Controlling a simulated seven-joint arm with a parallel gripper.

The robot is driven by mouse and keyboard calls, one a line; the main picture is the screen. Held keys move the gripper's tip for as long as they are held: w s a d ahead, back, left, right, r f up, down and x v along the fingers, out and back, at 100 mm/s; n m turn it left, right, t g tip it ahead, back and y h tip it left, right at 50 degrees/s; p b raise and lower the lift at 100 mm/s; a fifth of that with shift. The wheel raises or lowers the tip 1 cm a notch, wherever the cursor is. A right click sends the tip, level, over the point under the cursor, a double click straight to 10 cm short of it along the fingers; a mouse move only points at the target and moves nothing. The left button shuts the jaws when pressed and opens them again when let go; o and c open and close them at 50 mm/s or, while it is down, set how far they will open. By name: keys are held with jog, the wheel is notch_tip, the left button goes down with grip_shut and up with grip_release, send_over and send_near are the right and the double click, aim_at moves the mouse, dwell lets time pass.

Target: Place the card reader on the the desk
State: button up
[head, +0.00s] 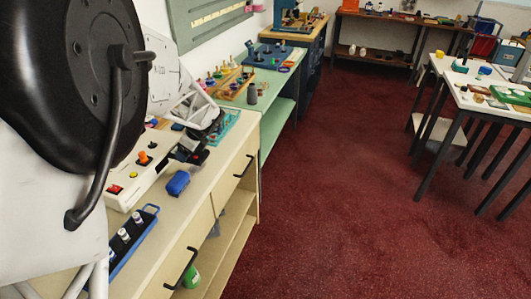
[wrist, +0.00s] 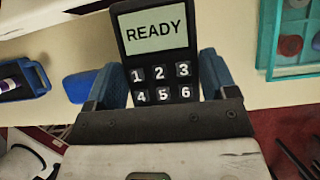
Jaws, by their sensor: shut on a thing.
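The card reader (wrist: 157,60) is a dark handheld unit with a pale screen reading READY and white number keys. My gripper (wrist: 160,84) is shut on it, with a blue finger on either side in the wrist view. The reader's lower part is hidden behind the gripper body. In the head view my gripper (head: 196,151) is over the cream drawer counter (head: 205,195), between the white button box and the teal tray; the reader is small and dark there. I cannot tell which of the several work surfaces is the desk.
On the counter are a white box with coloured buttons (head: 133,181), a blue block (head: 178,183), a blue tray of bottles (head: 145,222) and a teal tray (wrist: 264,40). A green table (head: 279,82) with toys stands beyond. White tables (head: 450,79) stand right across open red floor.

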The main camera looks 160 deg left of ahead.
aim_at(193, 167)
jog(key=shift+f, duration=2.45)
jog(key=shift+f, duration=0.1)
jog(key=o, duration=0.9)
jog(key=shift+v, duration=6.05)
jog(key=shift+o, duration=0.2)
